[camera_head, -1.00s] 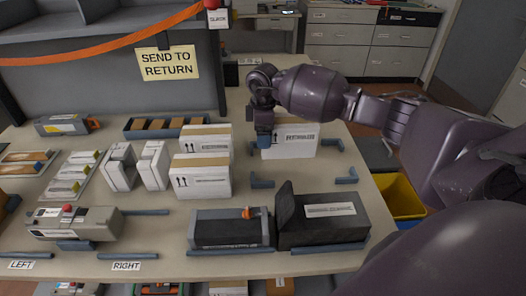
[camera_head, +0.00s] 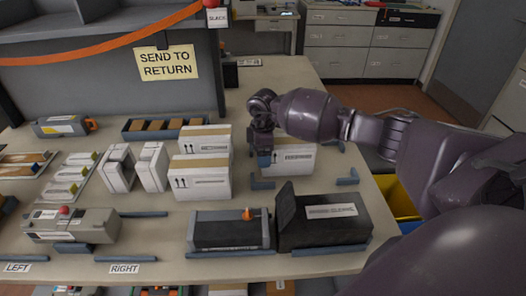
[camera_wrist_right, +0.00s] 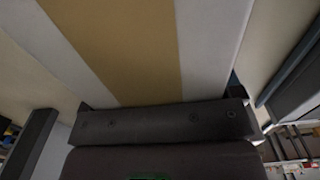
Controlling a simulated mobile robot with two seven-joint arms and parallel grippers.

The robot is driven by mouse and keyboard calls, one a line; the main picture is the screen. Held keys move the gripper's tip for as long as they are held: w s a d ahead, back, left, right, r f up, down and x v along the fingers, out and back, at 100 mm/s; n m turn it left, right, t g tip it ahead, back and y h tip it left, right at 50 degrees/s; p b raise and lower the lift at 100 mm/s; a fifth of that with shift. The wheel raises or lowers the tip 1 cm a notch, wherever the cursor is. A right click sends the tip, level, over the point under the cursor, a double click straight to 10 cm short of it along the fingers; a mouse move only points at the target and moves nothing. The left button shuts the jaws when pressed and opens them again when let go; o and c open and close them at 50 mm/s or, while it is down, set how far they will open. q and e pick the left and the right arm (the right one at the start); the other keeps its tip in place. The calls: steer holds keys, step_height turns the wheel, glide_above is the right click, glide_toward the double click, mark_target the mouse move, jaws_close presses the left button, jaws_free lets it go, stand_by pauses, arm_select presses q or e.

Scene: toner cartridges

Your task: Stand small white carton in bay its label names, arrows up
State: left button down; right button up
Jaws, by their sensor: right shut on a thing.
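A white carton (camera_head: 296,160) with a printed label on its front is in my right gripper (camera_head: 264,158), right of the middle of the table in the head view. The gripper is shut on it at its left end and covers part of the front there. The label looks level; its print is too small to read, and no arrows show. The carton is among blue corner brackets (camera_head: 346,178); I cannot tell whether its base touches the table. In the wrist view the carton's top (camera_wrist_right: 140,50) has a brown tape strip. My left gripper is out of view.
Two white cartons with up arrows (camera_head: 203,178) stand close on the left. A yellow bin (camera_head: 398,200) is beyond the table's right edge.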

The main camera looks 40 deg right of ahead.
steer(key=o, duration=1.3)
step_height(320, 180, up, 12)
steer(key=shift+f+p, duration=0.15)
steer(key=shift+p, duration=0.5)
steer(key=shift+r, duration=0.2)
